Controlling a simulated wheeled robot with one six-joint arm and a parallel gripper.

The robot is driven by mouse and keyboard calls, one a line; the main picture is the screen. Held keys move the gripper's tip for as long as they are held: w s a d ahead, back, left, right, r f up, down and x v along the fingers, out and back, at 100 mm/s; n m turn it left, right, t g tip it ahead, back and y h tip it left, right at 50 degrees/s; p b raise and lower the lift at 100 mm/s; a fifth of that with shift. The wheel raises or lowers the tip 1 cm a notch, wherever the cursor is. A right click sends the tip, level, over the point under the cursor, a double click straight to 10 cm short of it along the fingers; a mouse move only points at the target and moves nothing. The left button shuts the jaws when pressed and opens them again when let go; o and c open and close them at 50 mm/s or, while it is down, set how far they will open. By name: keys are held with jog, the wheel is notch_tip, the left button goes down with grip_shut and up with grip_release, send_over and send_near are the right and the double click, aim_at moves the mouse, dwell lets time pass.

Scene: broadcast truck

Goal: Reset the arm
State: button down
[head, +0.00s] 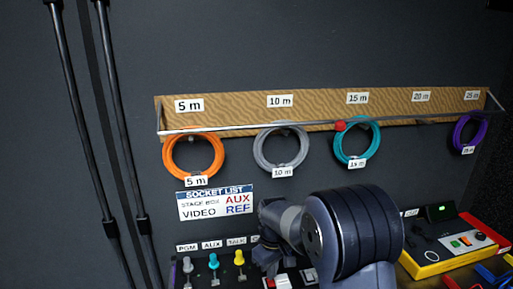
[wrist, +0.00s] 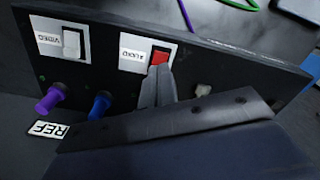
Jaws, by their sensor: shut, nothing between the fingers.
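My arm reaches forward and down at the lower middle of the head view, over a dark socket panel (head: 205,279). My gripper (head: 272,272) is partly hidden by my own arm there. In the wrist view my gripper (wrist: 162,75) has its fingers shut together with nothing between them. The fingertips are at the lower edge of a red rocker switch (wrist: 160,56) labelled AUDIO. I cannot tell whether they touch it. To its left is a white switch (wrist: 71,42) labelled VIDEO.
Coiled cables, orange (head: 193,176), grey (head: 260,150), teal (head: 340,150) and purple (head: 456,133), hang from a labelled wooden rail (head: 235,112). Purple (wrist: 48,103) and blue (wrist: 98,107) plugs stick out of the panel. A yellow-edged console (head: 440,264) stands at right.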

jog(key=shift+f+b, duration=0.75)
jog(key=shift+f, duration=0.65)
jog(key=shift+r, duration=0.1)
notch_tip(320, 180, up, 9)
jog(key=s+p, duration=0.2)
jog(key=p, duration=0.4)
jog(key=shift+s+d+r, duration=0.2)
jog(key=shift+s+d, duration=0.1)
jog(key=shift+d, duration=0.1)
jog(key=shift+r, duration=0.1)
